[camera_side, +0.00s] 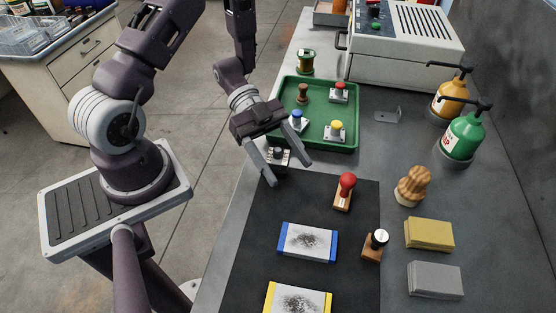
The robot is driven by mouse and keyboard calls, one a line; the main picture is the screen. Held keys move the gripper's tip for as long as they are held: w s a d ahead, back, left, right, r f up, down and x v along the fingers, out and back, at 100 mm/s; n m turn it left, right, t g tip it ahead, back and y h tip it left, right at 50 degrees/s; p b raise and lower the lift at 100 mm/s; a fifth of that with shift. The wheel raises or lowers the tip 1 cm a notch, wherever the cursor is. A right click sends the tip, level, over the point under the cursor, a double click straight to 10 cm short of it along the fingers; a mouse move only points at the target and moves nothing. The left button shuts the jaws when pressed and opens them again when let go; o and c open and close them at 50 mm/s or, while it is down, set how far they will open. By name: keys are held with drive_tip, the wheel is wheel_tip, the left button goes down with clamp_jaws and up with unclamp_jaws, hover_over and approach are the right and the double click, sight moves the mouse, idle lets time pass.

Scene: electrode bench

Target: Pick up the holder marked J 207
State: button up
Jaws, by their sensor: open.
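No marking J 207 is readable in the side view, so I cannot tell which thing is that holder. My gripper (290,173) is open and empty, its fingers pointing down over the bench at the mat's upper left corner. A small pale block with a dark knob (279,154) shows between and behind the fingers, partly hidden. The green tray (348,146) holds small plates with a red knob (340,87), a blue knob (297,115) and a yellow knob (337,127), plus a brown knobbed piece (303,93). Contact with the fingers is not clear.
A wooden knob (412,186), sponges and pump bottles stand right; a white machine (405,45) stands behind.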

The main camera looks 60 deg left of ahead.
drive_tip(key=shift+d, duration=0.2)
clamp_jaws()
